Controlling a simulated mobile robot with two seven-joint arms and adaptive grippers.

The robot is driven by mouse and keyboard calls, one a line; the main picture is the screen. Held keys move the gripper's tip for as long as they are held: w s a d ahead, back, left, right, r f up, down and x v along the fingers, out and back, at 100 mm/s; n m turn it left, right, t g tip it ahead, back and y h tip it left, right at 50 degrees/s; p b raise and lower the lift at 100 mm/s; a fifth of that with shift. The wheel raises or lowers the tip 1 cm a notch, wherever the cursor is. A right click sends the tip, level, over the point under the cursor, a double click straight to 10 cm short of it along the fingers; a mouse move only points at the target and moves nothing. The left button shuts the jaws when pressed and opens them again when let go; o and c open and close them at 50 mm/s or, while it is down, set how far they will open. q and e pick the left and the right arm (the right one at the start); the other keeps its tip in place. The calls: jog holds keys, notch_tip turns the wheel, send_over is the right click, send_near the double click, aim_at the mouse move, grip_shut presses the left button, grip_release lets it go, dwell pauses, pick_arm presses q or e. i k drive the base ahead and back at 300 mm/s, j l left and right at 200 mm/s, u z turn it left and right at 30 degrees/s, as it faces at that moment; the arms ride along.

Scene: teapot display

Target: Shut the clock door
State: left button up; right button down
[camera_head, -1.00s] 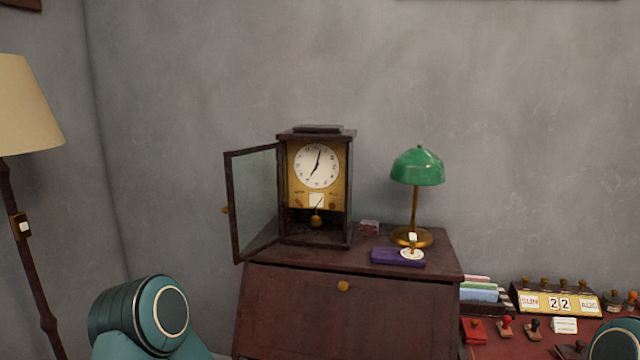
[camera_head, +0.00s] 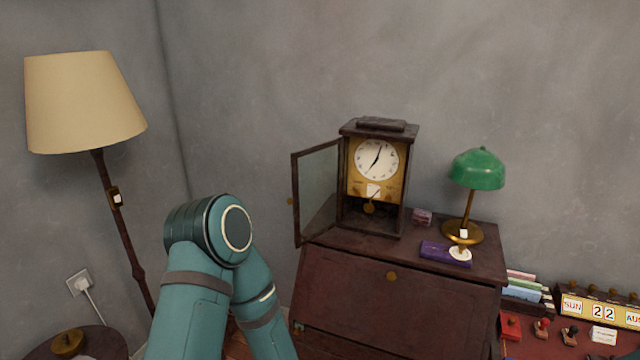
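The clock (camera_head: 378,165) stands upright on top of a dark wooden cabinet. It has a white dial, a gold face plate and a pendulum. Its glazed clock door (camera_head: 318,191) is wide open, swung out to the left, with a small brass knob (camera_head: 291,201) on its outer edge. My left arm is bent at the lower left, apart from the door. Neither gripper can be seen in the head view.
The cabinet (camera_head: 392,303) also bears a green lamp (camera_head: 477,170), a purple case (camera_head: 445,253) and a small box (camera_head: 422,217). A floor lamp (camera_head: 84,103) stands at the left. A desk with stamps and a calendar (camera_head: 600,309) is at the lower right.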

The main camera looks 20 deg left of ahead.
aim_at(295, 201)
jog(key=i+j+z, duration=0.4)
jog(key=j, duration=0.55)
jog(key=i+j+z, duration=0.1)
jog(key=j+z, duration=0.25)
jog(key=j, duration=0.6)
jog(key=j+z, duration=0.4)
jog(key=j, duration=0.6)
jog(key=j+z, duration=0.4)
jog(key=j, duration=0.65)
jog(key=k, duration=0.05)
